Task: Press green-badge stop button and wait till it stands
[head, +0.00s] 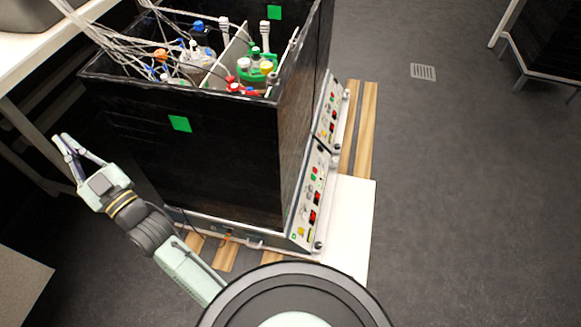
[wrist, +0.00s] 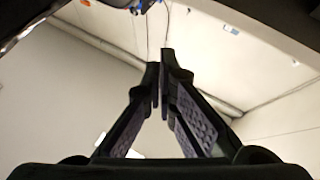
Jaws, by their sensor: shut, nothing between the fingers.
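My gripper (head: 63,139) is shut and empty, left of the box and away from the panels. In the wrist view its fingers (wrist: 160,66) point toward the ceiling.
Bottles with coloured caps and tubing (head: 250,68) fill the open box top. White benches (head: 30,45) stand at the left. A white board (head: 348,215) and wooden strips (head: 365,130) lie under the shaker. The dark floor (head: 450,190) at the right is clear.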

